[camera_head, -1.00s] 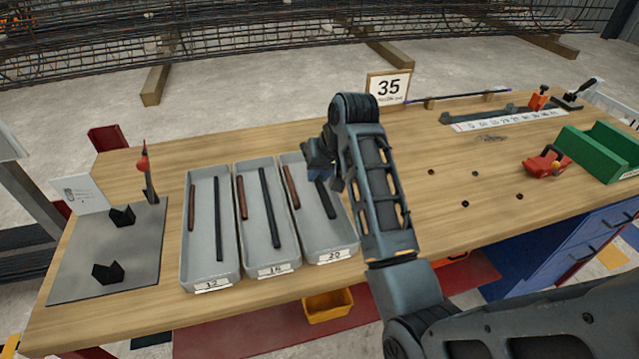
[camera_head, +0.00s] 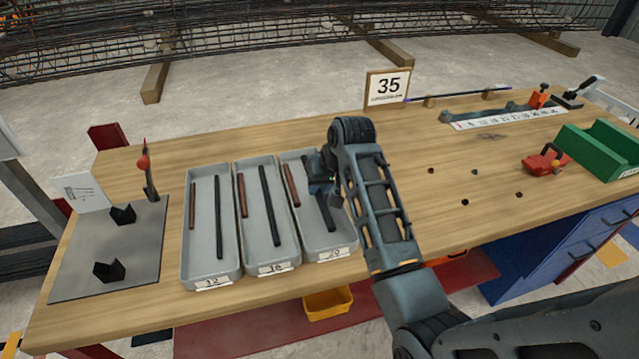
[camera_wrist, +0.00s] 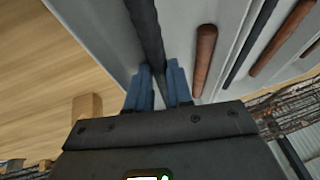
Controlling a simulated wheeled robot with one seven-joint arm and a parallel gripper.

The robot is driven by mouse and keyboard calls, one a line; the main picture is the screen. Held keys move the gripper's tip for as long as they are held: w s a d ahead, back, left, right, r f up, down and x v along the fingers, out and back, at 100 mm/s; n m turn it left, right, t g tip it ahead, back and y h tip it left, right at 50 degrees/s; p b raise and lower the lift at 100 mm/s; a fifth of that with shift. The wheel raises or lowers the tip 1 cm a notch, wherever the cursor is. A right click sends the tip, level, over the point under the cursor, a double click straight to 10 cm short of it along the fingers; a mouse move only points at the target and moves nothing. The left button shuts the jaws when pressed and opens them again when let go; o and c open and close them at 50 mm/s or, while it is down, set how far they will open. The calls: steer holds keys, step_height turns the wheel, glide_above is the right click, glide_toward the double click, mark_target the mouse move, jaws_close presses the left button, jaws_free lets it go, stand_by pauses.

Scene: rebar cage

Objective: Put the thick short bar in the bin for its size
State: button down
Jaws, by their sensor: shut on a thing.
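My gripper (camera_head: 322,188) is over the right-hand grey bin labelled 20 (camera_head: 336,252). Its blue fingers, clear in the wrist view (camera_wrist: 158,85), are shut on a thick dark bar (camera_wrist: 148,35). In the head view the bar (camera_head: 329,214) lies lengthwise within the outline of the 20 bin, its far part hidden by the gripper. I cannot tell whether it touches the bin floor. A red-brown bar (camera_head: 291,185) lies to its left in the same bin. The bins labelled 16 (camera_head: 278,267) and 12 (camera_head: 212,281) stand to the left.
The 16 and 12 bins each hold one dark and one red-brown bar. A grey plate with black V-blocks (camera_head: 108,271) is at the left. A sign reading 35 (camera_head: 388,88) stands at the back. A red tool (camera_head: 546,160) and green tray (camera_head: 600,150) are right.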

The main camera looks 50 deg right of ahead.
steer(key=shift+f, duration=0.1)
steer(key=c, duration=1.3)
jaws_free()
steer(key=shift+r, duration=0.25)
steer(key=v, duration=1.2)
steer(key=shift+r, duration=0.35)
